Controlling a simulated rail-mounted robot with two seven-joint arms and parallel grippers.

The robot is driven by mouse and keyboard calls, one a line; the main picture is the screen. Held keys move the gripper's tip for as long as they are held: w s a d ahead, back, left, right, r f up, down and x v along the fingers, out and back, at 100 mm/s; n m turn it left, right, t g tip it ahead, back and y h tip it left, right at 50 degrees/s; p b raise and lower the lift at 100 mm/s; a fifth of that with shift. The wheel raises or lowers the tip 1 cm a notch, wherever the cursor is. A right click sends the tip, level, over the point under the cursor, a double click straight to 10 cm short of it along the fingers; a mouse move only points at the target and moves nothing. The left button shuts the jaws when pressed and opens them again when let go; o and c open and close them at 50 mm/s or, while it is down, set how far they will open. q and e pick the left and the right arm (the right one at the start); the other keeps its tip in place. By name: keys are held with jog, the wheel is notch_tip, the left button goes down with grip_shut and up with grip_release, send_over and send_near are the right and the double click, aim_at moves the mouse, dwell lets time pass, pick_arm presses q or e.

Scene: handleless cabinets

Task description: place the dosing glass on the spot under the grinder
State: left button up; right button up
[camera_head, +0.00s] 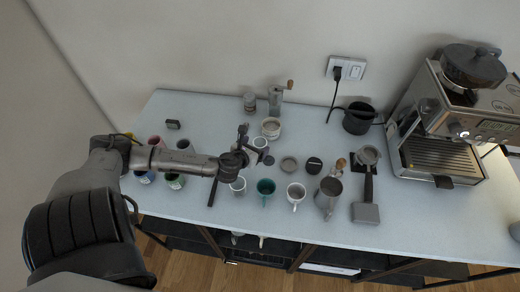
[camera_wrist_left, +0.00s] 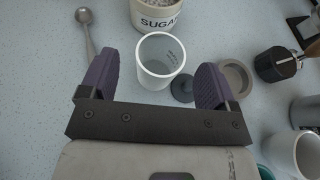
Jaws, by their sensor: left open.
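The dosing glass (camera_wrist_left: 158,62) is a pale, clear-sided cup with small printed marks. It stands upright on the table, and in the head view it (camera_head: 260,143) is partly hidden by my left gripper (camera_head: 256,145). In the left wrist view my left gripper (camera_wrist_left: 160,75) is open, its purple fingers on either side of the glass, with visible gaps. The espresso machine (camera_head: 440,118) at the right has a dark round hopper (camera_head: 472,66) on top and a drip tray (camera_head: 440,156). A hand grinder (camera_head: 276,98) with a wooden knob stands at the back. My right gripper is not in view.
A sugar pot (camera_wrist_left: 158,12) stands just behind the glass. A spoon (camera_wrist_left: 87,38) lies to its left, and a grey dish (camera_wrist_left: 237,77) and a black tamper (camera_wrist_left: 277,64) to its right. Mugs, a pitcher (camera_head: 328,194) and a portafilter (camera_head: 367,185) line the front.

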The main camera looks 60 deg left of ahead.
aim_at(263, 141)
pick_arm(q)
jog(key=shift+b+x, duration=0.3)
jog(key=shift+x, duration=2.2)
jog(key=shift+d+f, duration=0.1)
jog(key=shift+f, duration=0.1)
jog(key=shift+c, duration=0.2)
jog(key=c, duration=1.1)
jog(key=shift+o, duration=0.2)
jog(key=shift+r, duration=0.1)
